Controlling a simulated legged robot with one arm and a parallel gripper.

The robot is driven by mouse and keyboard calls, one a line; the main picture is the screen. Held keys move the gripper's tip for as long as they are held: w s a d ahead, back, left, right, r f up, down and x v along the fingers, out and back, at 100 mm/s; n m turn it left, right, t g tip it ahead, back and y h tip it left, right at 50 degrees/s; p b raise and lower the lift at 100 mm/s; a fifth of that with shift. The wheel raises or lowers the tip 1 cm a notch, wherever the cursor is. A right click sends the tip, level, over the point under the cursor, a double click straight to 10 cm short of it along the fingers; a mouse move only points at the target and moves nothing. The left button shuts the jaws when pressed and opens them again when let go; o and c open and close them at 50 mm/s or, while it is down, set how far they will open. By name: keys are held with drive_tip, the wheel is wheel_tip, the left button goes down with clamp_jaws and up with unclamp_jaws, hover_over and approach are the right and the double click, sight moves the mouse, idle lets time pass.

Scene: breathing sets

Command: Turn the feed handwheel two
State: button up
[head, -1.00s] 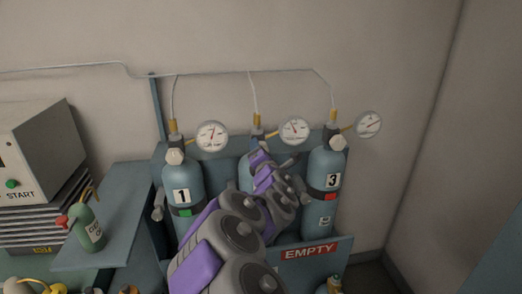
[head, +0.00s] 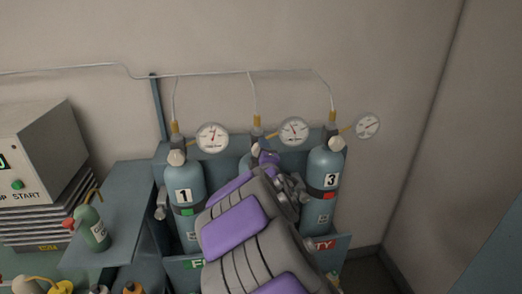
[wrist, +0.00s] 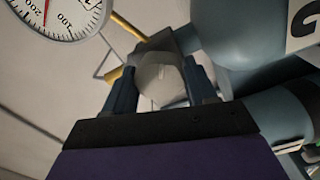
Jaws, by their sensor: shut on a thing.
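The pale feed handwheel (wrist: 160,78) of cylinder two sits between the fingers of my gripper (wrist: 161,88) in the wrist view, and the jaws are shut on it. The cylinder two body (wrist: 250,30) is beside it at the upper right, with part of its number label in sight. In the head view my arm covers most of cylinder two, and its handwheel is hidden. The gauge above cylinder two (head: 293,131) shows to the right of its brass fitting. A gauge (wrist: 62,12) also shows at the upper left of the wrist view.
Cylinder 1 (head: 183,185) with a green tag stands left of my arm, and cylinder 3 (head: 325,177) with a red tag close on its right. A small green bottle (head: 92,230) stands on the shelf (head: 125,200) at left, near the START box (head: 30,145).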

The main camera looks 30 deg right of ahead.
drive_tip(key=m+p, duration=0.1)
drive_tip(key=m, duration=0.3)
drive_tip(key=m+p, duration=0.1)
drive_tip(key=m, duration=0.3)
drive_tip(key=m+p, duration=0.1)
drive_tip(key=m, duration=0.3)
drive_tip(key=shift+f+p, duration=0.3)
drive_tip(key=m, duration=0.5)
drive_tip(key=shift+b, duration=0.3)
drive_tip(key=m+b, duration=0.2)
drive_tip(key=m, duration=0.4)
drive_tip(key=shift+m, duration=0.4)
drive_tip(key=m+b, duration=0.2)
drive_tip(key=m, duration=0.1)
drive_tip(key=shift+a+m, duration=0.1)
drive_tip(key=shift+m, duration=0.2)
drive_tip(key=m+b, duration=0.2)
drive_tip(key=m, duration=0.1)
drive_tip(key=shift+m, duration=0.3)
drive_tip(key=m+b, duration=0.1)
drive_tip(key=m, duration=0.1)
drive_tip(key=shift+m+b, duration=0.35)
drive_tip(key=shift+m, duration=0.05)
drive_tip(key=m, duration=0.3)
drive_tip(key=shift+m+b, duration=0.3)
drive_tip(key=m, duration=1)
drive_tip(key=shift+m, duration=0.4)
